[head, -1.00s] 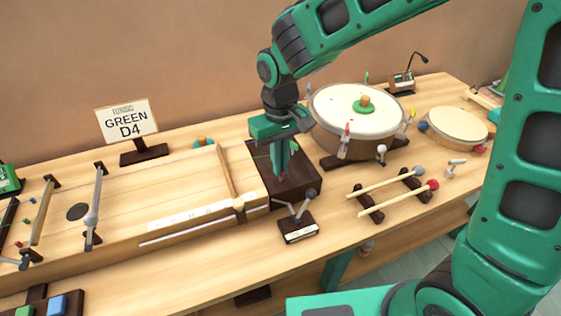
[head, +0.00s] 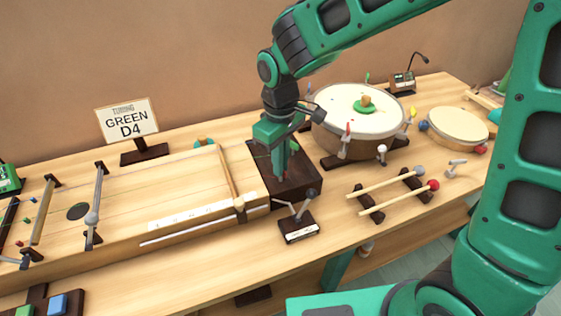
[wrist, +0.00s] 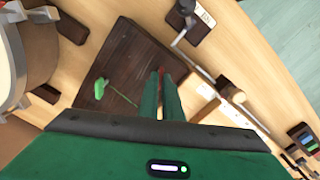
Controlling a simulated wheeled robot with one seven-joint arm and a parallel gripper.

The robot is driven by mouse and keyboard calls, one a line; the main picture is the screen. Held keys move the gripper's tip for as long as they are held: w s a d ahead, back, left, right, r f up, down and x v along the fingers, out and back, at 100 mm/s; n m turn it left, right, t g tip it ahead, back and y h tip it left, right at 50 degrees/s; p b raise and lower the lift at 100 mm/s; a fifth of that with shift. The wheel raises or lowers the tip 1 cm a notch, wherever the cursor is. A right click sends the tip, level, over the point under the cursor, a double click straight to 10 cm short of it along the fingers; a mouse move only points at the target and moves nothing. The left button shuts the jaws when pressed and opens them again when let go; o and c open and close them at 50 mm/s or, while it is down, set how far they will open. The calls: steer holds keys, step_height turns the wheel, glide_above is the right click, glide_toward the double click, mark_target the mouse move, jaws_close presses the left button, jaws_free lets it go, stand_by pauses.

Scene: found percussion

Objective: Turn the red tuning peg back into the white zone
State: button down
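The red tuning peg (wrist: 162,71) stands on the dark wooden block (wrist: 128,52) at the right end of the stringed box. Only a little red shows between my fingertips. My gripper (head: 281,176) points down over this block, its fingers close together around the peg. In the wrist view my gripper (wrist: 163,80) hides most of the peg. A green tuning peg (wrist: 100,88) with a thin green string stands on the same block, apart from my fingers. I cannot make out the white zone.
A sign reading "GREEN D4" (head: 126,121) stands behind the box. A drum (head: 350,105) with coloured pegs is close behind and right of my gripper. A small labelled lever stand (head: 299,227) is in front. Two mallets (head: 400,196) rest on a rack at right.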

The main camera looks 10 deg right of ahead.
steer(key=shift+w+d, duration=0.1)
steer(key=c, duration=1.9)
jaws_free()
steer(key=shift+c, duration=0.2)
step_height(320, 180, up, 11)
steer(key=shift+f, duration=0.15)
steer(key=s+d+m, duration=0.2)
steer(key=d+m, duration=0.1)
steer(key=d, duration=0.8)
steer(key=s+d+m, duration=0.2)
steer(key=d+m, duration=0.2)
steer(key=d, duration=0.6)
steer(key=s+d+f+m, duration=0.3)
steer(key=s+d+m, duration=0.5)
steer(key=s+d, duration=0.6)
steer(key=s, duration=0.3)
steer(key=shift+s+d+m, duration=0.15)
steer(key=shift+d+m, duration=0.05)
steer(key=shift+m, duration=0.1)
